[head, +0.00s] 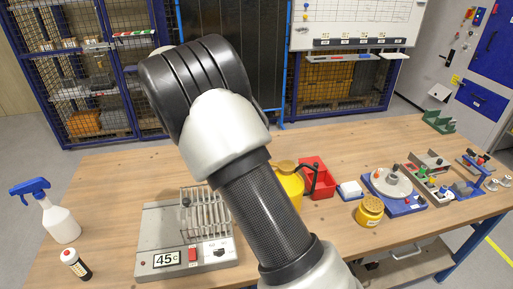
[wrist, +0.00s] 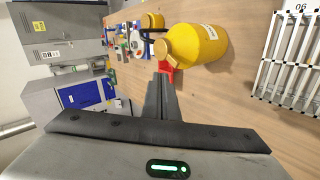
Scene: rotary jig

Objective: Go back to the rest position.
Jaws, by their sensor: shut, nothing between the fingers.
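My gripper (wrist: 162,80) shows in the wrist view with its two fingers together and nothing between them. It is above the wooden table, pointing toward the yellow can and the red bin. In the head view my arm crosses the middle of the picture and hides my gripper. The rotary jig, a blue base with a pale round disc (head: 391,183), sits on the right part of the table; it also shows in the wrist view (wrist: 136,40).
A yellow can (wrist: 200,45) and a red bin (head: 319,178) stand mid-table. A grey unit marked 45 (head: 152,235) with a wire rack (head: 206,212), a spray bottle (head: 60,224) and a small dark bottle (head: 75,264) are on the left. A yellow pot (head: 369,211) stands before the jig.

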